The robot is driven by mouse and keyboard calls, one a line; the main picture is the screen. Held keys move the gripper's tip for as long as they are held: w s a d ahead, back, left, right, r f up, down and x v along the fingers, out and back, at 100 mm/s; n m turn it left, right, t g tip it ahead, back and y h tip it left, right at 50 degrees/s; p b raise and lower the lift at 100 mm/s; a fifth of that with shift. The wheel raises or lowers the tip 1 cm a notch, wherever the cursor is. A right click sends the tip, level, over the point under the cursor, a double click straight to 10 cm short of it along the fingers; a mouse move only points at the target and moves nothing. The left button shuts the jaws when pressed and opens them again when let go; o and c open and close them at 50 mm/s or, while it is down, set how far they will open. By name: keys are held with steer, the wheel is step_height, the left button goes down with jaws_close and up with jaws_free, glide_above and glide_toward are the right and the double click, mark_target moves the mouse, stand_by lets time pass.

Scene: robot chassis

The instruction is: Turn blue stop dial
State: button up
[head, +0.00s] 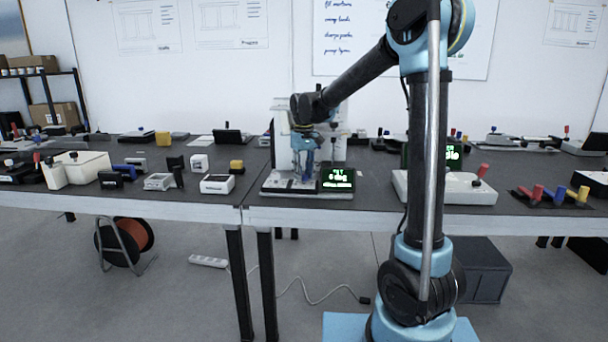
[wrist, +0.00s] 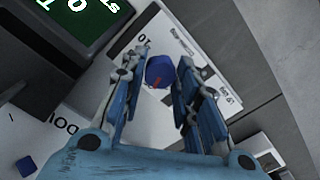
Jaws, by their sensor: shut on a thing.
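The blue stop dial (wrist: 160,72) shows in the wrist view as a small blue knob with a red mark on it, on a white panel (wrist: 150,40) with printed scale marks. My gripper (wrist: 158,80) is around it, one finger on each side, shut on the dial. In the head view my gripper (head: 306,178) points down over the device (head: 280,183), left of its small screen (head: 338,179) with green text.
The screen (wrist: 80,20) is at the upper left of the wrist view. A second small blue part (wrist: 26,166) lies at lower left. A white box with a red-topped lever (head: 455,190) stands right of the device. Small boxed devices (head: 217,184) stand to the left.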

mark_target(304, 175)
steer(key=n, duration=0.4)
steer(key=shift+d+n, duration=0.1)
steer(key=shift+n, duration=1.7)
steer(key=o, duration=1.1)
steer(key=shift+c, duration=0.2)
steer(key=shift+r, duration=0.15)
step_height(304, 175, up, 12)
steer(key=shift+f, duration=0.2)
steer(key=shift+w, duration=0.1)
